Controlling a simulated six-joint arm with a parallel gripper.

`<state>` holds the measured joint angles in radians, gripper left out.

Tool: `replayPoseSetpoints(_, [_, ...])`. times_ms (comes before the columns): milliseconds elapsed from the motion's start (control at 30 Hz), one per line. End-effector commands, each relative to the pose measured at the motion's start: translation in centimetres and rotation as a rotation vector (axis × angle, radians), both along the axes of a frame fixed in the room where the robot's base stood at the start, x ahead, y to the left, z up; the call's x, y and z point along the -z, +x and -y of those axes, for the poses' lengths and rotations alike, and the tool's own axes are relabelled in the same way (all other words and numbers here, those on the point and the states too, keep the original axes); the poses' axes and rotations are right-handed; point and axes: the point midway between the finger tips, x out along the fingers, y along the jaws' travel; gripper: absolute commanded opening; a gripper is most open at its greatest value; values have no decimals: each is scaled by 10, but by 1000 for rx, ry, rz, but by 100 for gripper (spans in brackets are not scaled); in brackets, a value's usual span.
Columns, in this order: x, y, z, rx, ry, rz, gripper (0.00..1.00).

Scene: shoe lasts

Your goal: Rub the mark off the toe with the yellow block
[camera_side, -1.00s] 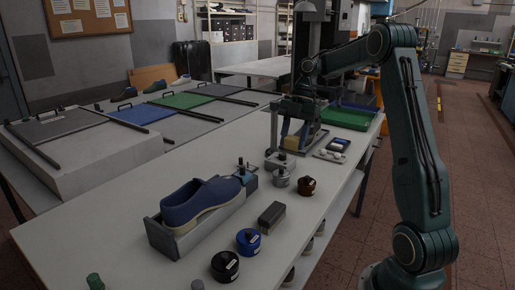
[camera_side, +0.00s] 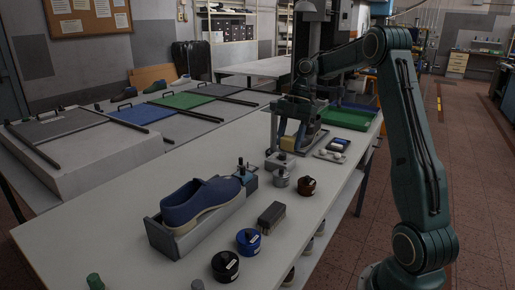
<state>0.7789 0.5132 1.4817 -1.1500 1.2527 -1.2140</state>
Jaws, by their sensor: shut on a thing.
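I cannot make out a mark on the toe at this size. My gripper (camera_side: 293,130) is well behind the shoe and to its right, pointing down over the far part of the table. It is shut on the yellow block (camera_side: 288,142), which shows at its fingertips, low among a grey frame. I cannot tell whether the block touches anything below.
A dark brush-like block (camera_side: 271,216), a blue-lidded jar (camera_side: 249,241) and a black-lidded jar (camera_side: 225,265) stand right of the shoe. More jars and a green tray (camera_side: 348,118) lie farther back. The table's left side (camera_side: 95,215) is clear.

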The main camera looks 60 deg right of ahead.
Motion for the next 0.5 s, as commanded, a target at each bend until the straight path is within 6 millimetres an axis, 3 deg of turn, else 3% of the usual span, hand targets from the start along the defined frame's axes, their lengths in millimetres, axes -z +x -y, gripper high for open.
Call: replayPoseSetpoints(500, [7,50,-20,236,90,-65,25])
